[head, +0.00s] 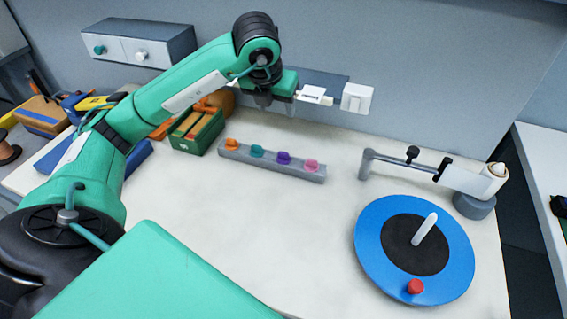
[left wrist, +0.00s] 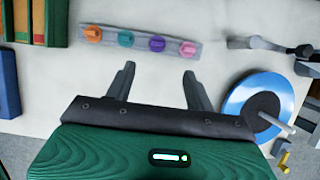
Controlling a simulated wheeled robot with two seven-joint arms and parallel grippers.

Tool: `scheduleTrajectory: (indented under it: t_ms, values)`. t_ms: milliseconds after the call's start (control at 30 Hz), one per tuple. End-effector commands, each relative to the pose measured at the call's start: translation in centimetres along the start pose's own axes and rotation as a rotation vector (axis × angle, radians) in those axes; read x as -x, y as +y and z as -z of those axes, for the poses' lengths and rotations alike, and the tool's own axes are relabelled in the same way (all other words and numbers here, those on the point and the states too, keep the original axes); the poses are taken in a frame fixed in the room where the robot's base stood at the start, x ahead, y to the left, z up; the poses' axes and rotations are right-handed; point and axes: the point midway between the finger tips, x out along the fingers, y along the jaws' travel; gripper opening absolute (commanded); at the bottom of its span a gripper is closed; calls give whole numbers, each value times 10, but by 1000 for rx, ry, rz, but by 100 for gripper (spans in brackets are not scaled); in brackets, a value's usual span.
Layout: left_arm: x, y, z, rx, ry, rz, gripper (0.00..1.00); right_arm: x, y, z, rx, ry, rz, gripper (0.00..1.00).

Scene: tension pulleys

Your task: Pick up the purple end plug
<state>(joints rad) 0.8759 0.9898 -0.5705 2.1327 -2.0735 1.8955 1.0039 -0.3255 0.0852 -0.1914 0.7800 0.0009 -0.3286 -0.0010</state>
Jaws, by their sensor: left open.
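The purple end plug (head: 283,158) sits in a grey rack (head: 231,152) on the table, between a teal plug (head: 257,151) and a pink plug (head: 312,165). An orange plug (head: 232,144) is at the rack's left end. My right gripper is not in view.
A blue disc (head: 371,245) with a white peg and red knob lies to the right. A grey arm with a roller (head: 465,180) stands behind it. A green box (head: 196,134) is left of the rack. The table in front of the rack is clear.

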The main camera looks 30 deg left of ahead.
Motion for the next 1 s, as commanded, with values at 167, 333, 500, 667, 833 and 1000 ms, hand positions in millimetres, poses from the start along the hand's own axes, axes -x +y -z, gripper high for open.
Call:
scheduleTrajectory:
  t_ms: [167, 333, 500, 667, 833, 1000]
  values:
    - [-31, 0, 13, 0, 1, 0, 54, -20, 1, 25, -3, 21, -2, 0]
    - [-52, 0, 22, 0, 0, 0, 54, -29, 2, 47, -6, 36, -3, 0]
    - [-62, 0, 24, 0, 2, 0, 54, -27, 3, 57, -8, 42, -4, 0]
    - [-87, 0, 25, 1, 7, -2, 54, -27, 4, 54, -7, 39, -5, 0]
    - [-120, 0, 24, 1, 5, -1, 54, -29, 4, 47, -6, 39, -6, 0]
    - [-139, 0, 24, 1, 2, 0, 54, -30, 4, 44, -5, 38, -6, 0]
